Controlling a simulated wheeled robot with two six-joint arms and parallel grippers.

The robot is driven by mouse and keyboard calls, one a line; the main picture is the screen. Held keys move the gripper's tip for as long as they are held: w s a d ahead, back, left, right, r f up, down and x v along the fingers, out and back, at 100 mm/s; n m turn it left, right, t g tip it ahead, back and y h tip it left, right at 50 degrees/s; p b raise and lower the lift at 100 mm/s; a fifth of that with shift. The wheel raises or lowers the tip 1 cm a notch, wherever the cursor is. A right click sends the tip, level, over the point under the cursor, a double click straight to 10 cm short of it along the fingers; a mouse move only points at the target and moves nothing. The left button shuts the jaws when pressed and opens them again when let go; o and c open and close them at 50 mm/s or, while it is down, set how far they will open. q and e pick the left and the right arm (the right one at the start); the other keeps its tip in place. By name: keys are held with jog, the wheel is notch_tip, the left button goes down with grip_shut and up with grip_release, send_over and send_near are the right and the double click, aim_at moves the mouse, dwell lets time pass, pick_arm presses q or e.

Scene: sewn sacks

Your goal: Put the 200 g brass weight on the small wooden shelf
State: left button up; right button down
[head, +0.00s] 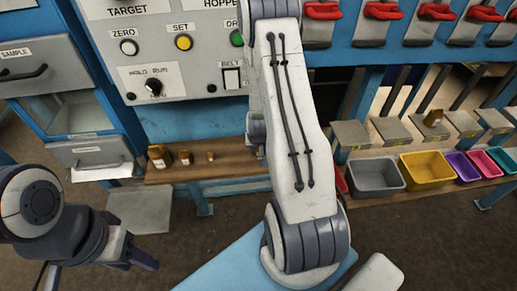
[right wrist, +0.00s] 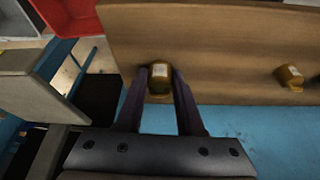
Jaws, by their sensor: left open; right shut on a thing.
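The small wooden shelf (head: 228,167) runs under the control panel in the head view. It fills much of the right wrist view (right wrist: 215,35). My right gripper (right wrist: 161,84) is shut on a brass weight (right wrist: 160,73) with a pale label. The weight is at the shelf's edge; I cannot tell whether it touches the board. Its label is unreadable. In the head view my right arm hides most of this gripper. Other brass weights stand on the shelf: a large one (head: 159,156), a medium one (head: 185,157) and a small one (head: 210,156). My left gripper (head: 100,272) is open and empty.
Another brass weight (head: 433,118) sits on a grey pan at right. A grey bin (head: 376,190), a yellow bin (head: 428,183) and smaller coloured bins stand right of my right arm. A neighbouring weight (right wrist: 290,77) stands right of the held one, with bare board between.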

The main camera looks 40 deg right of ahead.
jog(key=shift+f, duration=0.2)
jog(key=c, duration=0.5)
grip_release()
jog(key=shift+r, duration=0.1)
